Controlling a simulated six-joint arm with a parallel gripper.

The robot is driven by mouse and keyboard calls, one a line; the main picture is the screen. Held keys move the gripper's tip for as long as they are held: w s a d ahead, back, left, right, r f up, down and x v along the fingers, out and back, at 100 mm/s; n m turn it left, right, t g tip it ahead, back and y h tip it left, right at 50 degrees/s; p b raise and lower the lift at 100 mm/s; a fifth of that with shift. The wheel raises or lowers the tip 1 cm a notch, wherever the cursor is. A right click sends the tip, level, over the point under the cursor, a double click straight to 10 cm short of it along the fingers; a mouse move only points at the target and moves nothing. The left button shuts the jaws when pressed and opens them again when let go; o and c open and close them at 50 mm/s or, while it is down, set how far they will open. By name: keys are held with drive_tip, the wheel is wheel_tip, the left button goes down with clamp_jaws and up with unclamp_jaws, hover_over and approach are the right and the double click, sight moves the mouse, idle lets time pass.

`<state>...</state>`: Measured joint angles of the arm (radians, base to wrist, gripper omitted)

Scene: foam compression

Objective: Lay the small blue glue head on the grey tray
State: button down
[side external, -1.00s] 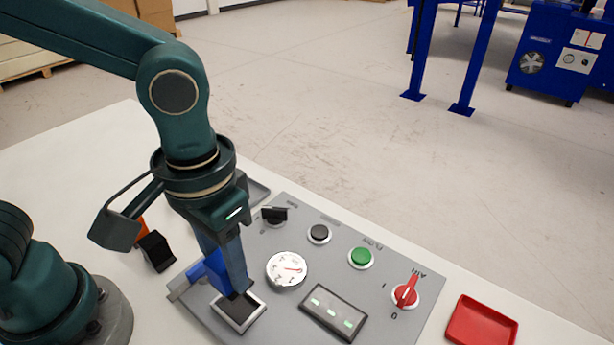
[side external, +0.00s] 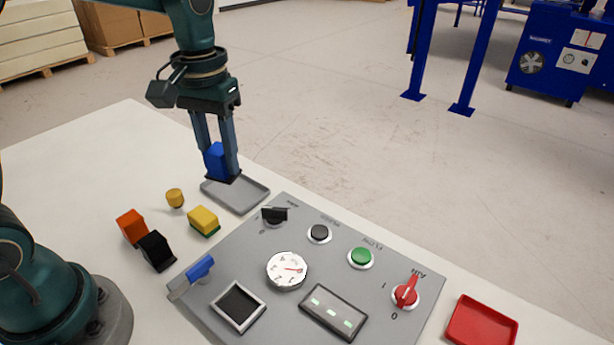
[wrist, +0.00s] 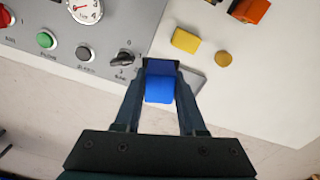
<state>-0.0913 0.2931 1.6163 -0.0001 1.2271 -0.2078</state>
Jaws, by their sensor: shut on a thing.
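My gripper (side external: 224,172) is shut on the small blue glue head (side external: 215,160), which sits between its two fingers. The blue head also shows between the fingers in the wrist view (wrist: 159,86). The grey tray (side external: 250,197) lies on the white table beyond the panel's top left corner. The gripper and the head are over the tray's far left part in the side view. I cannot tell whether the head touches the tray. In the wrist view the tray (wrist: 195,78) is mostly hidden behind the fingers and the head.
A grey control panel (side external: 330,265) with knobs, buttons, a gauge and a blue-handled lever (side external: 200,268) lies nearby. A yellow block (side external: 203,219), a small yellow cylinder (side external: 175,198), an orange block (side external: 131,227) and a black block (side external: 156,250) stand left. A red tray (side external: 482,322) is at right.

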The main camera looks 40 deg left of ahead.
drive_tip(key=s+a+n, duration=0.1)
drive_tip(key=a+n, duration=0.5)
drive_tip(key=a, duration=1)
drive_tip(key=w+d+f, duration=0.2)
drive_tip(key=d, duration=0.1)
drive_tip(key=w+d+f, duration=0.5)
drive_tip(key=d, duration=0.1)
drive_tip(key=shift+w+f, duration=0.15)
drive_tip(key=shift+f, duration=2)
drive_tip(key=shift+c, duration=2.4)
unclamp_jaws()
drive_tip(key=shift+f, duration=0.15)
